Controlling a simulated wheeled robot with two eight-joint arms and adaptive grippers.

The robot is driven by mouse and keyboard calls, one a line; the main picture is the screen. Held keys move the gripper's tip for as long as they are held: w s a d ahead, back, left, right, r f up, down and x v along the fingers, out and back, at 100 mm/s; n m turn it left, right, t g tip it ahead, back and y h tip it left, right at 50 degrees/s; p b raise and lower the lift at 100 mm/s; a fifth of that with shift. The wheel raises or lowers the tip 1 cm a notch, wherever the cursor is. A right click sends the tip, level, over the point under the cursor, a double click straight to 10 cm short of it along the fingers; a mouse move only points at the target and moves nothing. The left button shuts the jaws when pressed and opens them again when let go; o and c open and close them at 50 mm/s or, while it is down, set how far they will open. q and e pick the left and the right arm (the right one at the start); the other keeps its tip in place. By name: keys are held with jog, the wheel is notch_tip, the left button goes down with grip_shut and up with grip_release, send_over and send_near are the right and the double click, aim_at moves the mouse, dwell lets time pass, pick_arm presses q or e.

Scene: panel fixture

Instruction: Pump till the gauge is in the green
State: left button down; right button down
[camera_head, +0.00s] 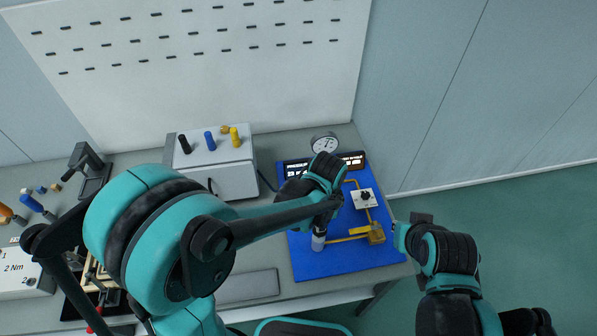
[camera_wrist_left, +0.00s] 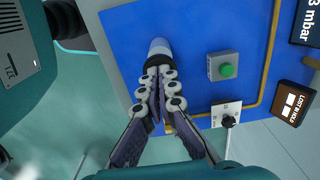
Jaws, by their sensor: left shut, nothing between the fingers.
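A blue panel (camera_head: 345,262) lies on the bench and carries a round white-faced gauge (camera_head: 325,143) at its back edge; its needle and any green zone are too small to read. A pale grey cylinder (camera_head: 318,241), which looks like the pump, stands near the panel's front left; it also shows in the left wrist view (camera_wrist_left: 159,48). My left gripper (camera_wrist_left: 157,72) is shut and empty, its fingertips at the cylinder; I cannot tell whether they touch. My right arm's end (camera_head: 421,222) is right of the panel; its fingers are unclear.
The panel also bears a green button (camera_wrist_left: 228,70) on a grey box, a white plate with a black knob (camera_head: 365,196), yellow pipes and a brass-coloured block (camera_head: 376,233). A grey box (camera_head: 222,172) with coloured posts stands left. Free floor lies right.

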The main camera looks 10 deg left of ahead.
pick_arm(q)
jog(key=shift+f+b, duration=0.85)
jog(key=shift+f, duration=0.35)
jog(key=shift+r+p, duration=2.3)
jog(key=shift+r, duration=0.7)
notch_tip(320, 180, up, 5)
jog(key=p, duration=0.3)
jog(key=shift+p, duration=0.35)
